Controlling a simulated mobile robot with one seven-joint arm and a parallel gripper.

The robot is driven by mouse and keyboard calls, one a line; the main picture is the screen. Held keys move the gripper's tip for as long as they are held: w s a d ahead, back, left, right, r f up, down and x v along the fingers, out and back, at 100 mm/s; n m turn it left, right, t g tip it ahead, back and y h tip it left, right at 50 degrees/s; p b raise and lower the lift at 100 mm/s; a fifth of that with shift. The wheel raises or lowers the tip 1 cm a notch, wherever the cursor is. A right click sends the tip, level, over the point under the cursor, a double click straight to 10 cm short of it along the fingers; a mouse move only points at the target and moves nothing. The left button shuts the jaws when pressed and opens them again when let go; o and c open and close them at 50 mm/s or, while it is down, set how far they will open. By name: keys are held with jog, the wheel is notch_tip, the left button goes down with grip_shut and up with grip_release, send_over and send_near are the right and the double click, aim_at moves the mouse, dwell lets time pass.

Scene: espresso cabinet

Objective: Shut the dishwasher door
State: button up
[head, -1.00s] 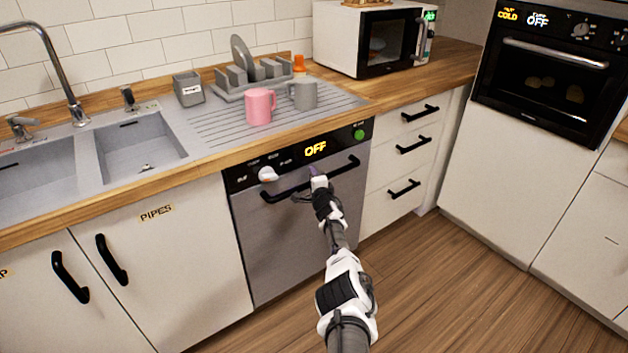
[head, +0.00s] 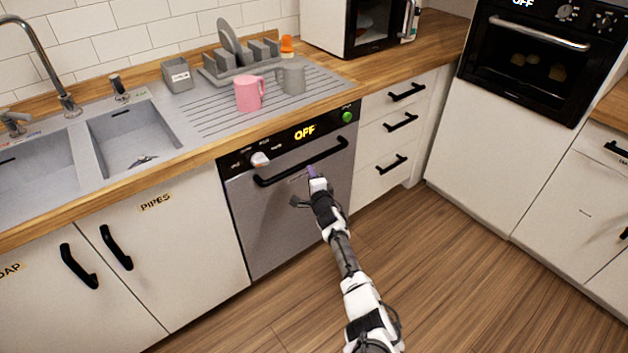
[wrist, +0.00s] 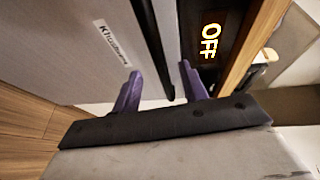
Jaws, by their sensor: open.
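The dishwasher door (head: 275,225) has a grey front with a black handle bar (head: 290,170) and a black panel reading OFF. In the head view it stands upright under the counter, with no clear gap at its top edge. My gripper (head: 311,184) is in front of the door, just below the right half of the handle. In the wrist view the purple fingers of my gripper (wrist: 160,80) are apart, with the handle (wrist: 150,40) showing between them. Nothing is held. I cannot tell whether the fingers touch the handle or the door.
A pink mug (head: 249,94), a grey mug (head: 291,78) and a dish rack (head: 240,62) stand on the drainer. Drawers (head: 395,130) are right of the dishwasher, a PIPES cupboard (head: 175,240) left. The wooden floor (head: 440,270) in front is clear.

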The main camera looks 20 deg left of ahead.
jog(key=shift+p+v, duration=0.35)
jog(key=shift+v, duration=1.5)
jog(key=shift+a, duration=0.1)
